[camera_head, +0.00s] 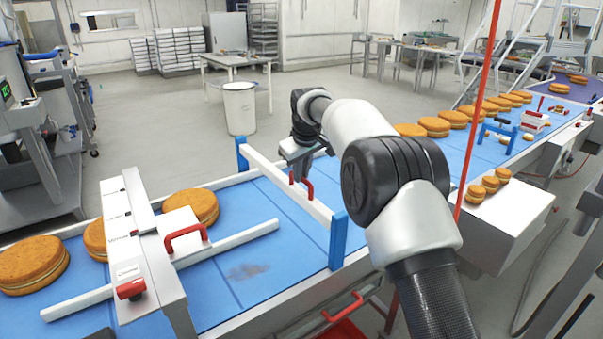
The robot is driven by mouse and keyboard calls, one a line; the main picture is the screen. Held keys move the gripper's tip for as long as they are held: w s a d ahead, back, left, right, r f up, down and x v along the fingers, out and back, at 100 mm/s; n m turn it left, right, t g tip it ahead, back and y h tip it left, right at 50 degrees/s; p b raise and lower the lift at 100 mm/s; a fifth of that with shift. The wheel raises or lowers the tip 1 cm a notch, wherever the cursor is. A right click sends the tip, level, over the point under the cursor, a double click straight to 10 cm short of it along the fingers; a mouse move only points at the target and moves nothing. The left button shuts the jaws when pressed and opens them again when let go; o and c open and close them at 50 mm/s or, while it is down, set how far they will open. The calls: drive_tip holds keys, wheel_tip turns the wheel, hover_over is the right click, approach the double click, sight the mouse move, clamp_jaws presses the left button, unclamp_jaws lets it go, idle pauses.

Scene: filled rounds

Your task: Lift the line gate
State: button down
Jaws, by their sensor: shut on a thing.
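The line gate is a white bar (268,175) across the blue conveyor belt, between two blue posts, the far one (242,156) and the near one (338,241). The bar sits near the tops of the posts, with blue belt visible below it. A red handle (308,188) stands on the bar. My gripper (300,176) points down at the handle from above and is shut on it. The fingertips are small and partly hidden in this view.
Filled rounds (190,206) lie on the belt at left, beside a white guide rail (225,243) and a white cross housing with another red handle (187,236). More rounds (432,126) line the belt at right. A thin red upright (476,110) stands right of my arm.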

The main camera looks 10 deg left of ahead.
drive_tip(key=c, duration=1.8)
unclamp_jaws()
drive_tip(key=shift+f, duration=0.1)
drive_tip(key=shift+o, duration=0.2)
drive_tip(key=v, duration=1.7)
drive_tip(key=shift+r, duration=0.2)
drive_tip(key=shift+s, duration=0.1)
